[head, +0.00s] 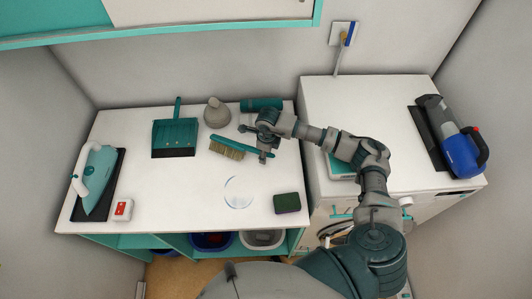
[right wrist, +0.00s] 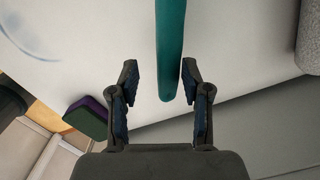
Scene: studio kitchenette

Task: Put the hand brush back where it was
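The hand brush (head: 228,148) lies on the white counter, with pale bristles at its left and a teal handle pointing right. My right gripper (head: 263,154) is over the handle end. In the right wrist view the teal handle (right wrist: 170,45) reaches in between the two fingers of my open right gripper (right wrist: 160,78), closer to the right finger; a gap shows on the left, and I cannot tell whether the right finger touches it. A thin blue ring (head: 238,207) is marked on the counter in front of the brush. My left gripper is not in view.
An iron (head: 98,172) and red-white box (head: 122,209) are left. A green-purple sponge (head: 287,203) is at front right. A blue handheld vacuum (head: 455,140) is far right.

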